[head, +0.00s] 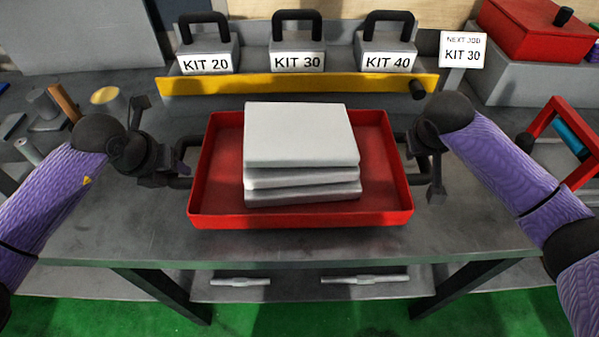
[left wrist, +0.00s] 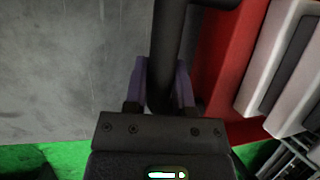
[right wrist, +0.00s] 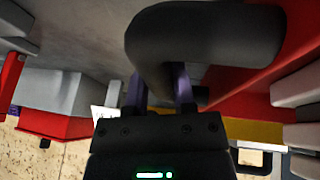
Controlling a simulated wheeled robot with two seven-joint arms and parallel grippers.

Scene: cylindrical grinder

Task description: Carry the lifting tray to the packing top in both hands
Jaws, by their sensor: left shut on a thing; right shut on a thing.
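The red lifting tray (head: 300,219) is in the middle of the head view, over the grey table, with a stack of 3 pale grey slabs (head: 300,135) in it. It has a black handle at each end. My left gripper (head: 178,165) is shut on the left handle, and the left wrist view shows its fingers (left wrist: 163,85) on either side of the black bar. My right gripper (head: 420,152) is shut on the right handle (right wrist: 205,45), which hides part of its fingers in the right wrist view. Whether the tray touches the table I cannot tell.
Behind the tray stand grey kits marked KIT 20 (head: 206,50), KIT 30 (head: 297,48) and KIT 40 (head: 387,48) behind a yellow rail (head: 300,84). A NEXT JOB KIT 30 sign (head: 463,50) and red box (head: 535,30) are back right. Loose parts lie at left.

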